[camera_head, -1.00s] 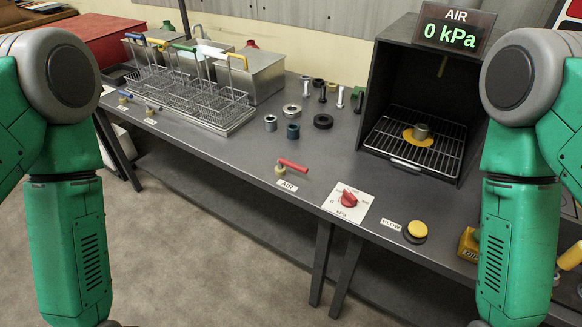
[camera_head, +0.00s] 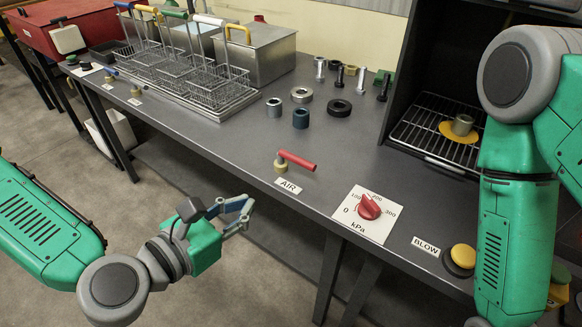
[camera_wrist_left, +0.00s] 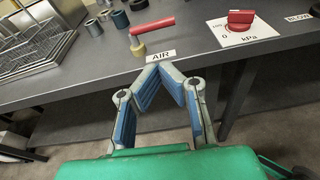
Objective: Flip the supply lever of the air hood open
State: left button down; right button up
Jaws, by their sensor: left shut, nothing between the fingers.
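The supply lever (camera_head: 297,160) has a red handle on a tan brass-coloured base, at the bench's front edge behind the AIR label (camera_head: 288,186). Its handle points right, roughly along the bench edge. The lever also shows in the left wrist view (camera_wrist_left: 152,25), beyond the fingers. My left gripper (camera_head: 247,211) is in front of the bench edge, left of and nearer than the lever, apart from it. Its blue-padded fingers meet at the tips in the left wrist view (camera_wrist_left: 166,68), shut and empty. The air hood (camera_head: 445,75) stands at the back right. My right gripper is out of view.
A red pressure knob (camera_head: 369,207) on a white kPa plate and a yellow BLOW button (camera_head: 462,257) sit right of the lever. Wire baskets (camera_head: 190,75) stand at the back left. Several rings and bolts lie behind the lever. The bench around the lever is clear.

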pick_arm(q)
jog(key=shift+w+r+n, duration=0.25)
jog(key=shift+r+n, duration=0.05)
jog(key=b, duration=0.3)
send_near(298, 164)
jog(key=x, duration=0.8)
jog(key=shift+w+t+y, duration=0.1)
jog(key=shift+t+y, duration=0.2)
